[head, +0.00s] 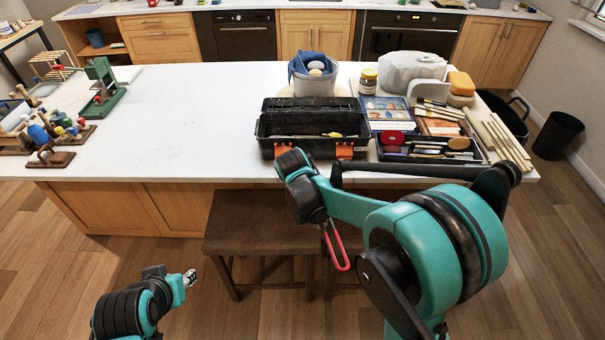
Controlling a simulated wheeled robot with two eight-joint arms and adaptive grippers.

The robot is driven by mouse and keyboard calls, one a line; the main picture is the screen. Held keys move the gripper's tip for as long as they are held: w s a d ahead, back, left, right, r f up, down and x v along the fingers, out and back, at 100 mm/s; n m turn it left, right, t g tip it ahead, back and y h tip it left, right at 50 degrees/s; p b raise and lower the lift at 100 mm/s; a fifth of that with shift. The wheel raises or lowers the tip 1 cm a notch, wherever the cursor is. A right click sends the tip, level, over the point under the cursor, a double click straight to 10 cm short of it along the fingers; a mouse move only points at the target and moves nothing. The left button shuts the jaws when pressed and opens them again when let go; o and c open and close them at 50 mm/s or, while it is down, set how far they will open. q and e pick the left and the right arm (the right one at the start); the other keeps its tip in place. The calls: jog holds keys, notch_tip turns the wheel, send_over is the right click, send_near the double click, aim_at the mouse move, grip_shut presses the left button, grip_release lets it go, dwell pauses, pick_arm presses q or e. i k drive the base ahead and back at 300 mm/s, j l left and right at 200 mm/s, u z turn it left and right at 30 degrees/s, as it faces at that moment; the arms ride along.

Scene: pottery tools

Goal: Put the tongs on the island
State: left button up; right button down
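The island (165,120) has a white top and wooden sides and runs across the middle of the head view. The red-handled tongs (344,262) hang below my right wrist, in front of the island's near edge and beside the stool. My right gripper (326,222) appears shut on the tongs; its fingers are mostly hidden by the wrist. My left gripper (190,278) is low at the left, away from the island and empty; its fingers are too small to tell open from shut.
An open black toolbox (312,128) and a tray of tools (430,146) fill the island's right part. Pottery tools and a green press (104,88) stand at its left end. The left-middle top is clear. A brown stool (255,225) stands in front.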

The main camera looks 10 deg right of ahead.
aim_at(180, 117)
jog(key=i+j, duration=0.1)
jog(key=j, duration=0.55)
jog(key=i+j, duration=0.1)
jog(key=j, duration=0.55)
jog(key=i+j, duration=0.1)
jog(key=j, duration=0.55)
jog(key=i+j, duration=0.65)
jog(key=j, duration=0.25)
jog(key=i+j, duration=0.35)
jog(key=i, duration=0.65)
